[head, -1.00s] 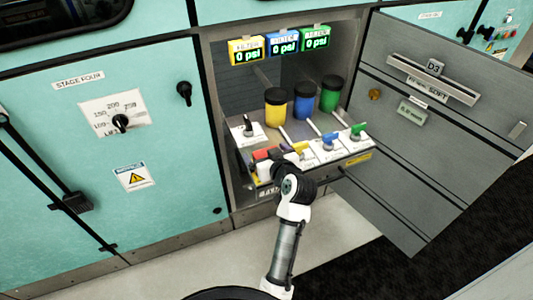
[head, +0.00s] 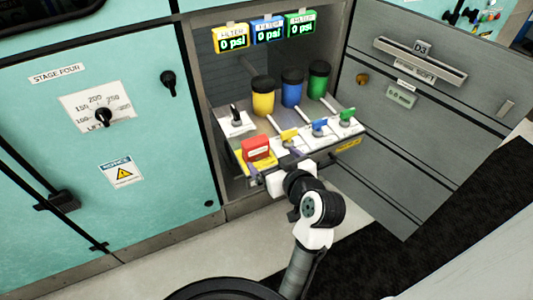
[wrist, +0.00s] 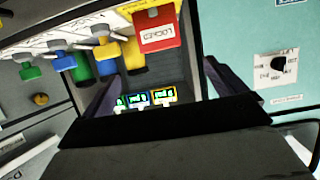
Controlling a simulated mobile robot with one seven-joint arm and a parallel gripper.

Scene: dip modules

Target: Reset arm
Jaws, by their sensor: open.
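My gripper (head: 276,164) is at the front edge of the pulled-out module shelf (head: 228,153), just in front of the red block (head: 256,149). Its two dark purple fingers stand apart with nothing between them in the wrist view (wrist: 163,72). The red block, labelled in white, sits on a yellow base at the shelf's front left. It also shows in the wrist view (wrist: 158,30), beyond the fingers. I cannot tell the exact gap between fingers and block.
Yellow (head: 289,136), blue (head: 320,126) and green (head: 347,117) valve handles line the shelf. Behind stand yellow (head: 263,100), blue (head: 291,93) and green (head: 318,84) canisters, under meters reading 0 psi. A grey door (head: 420,130) stands open at right.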

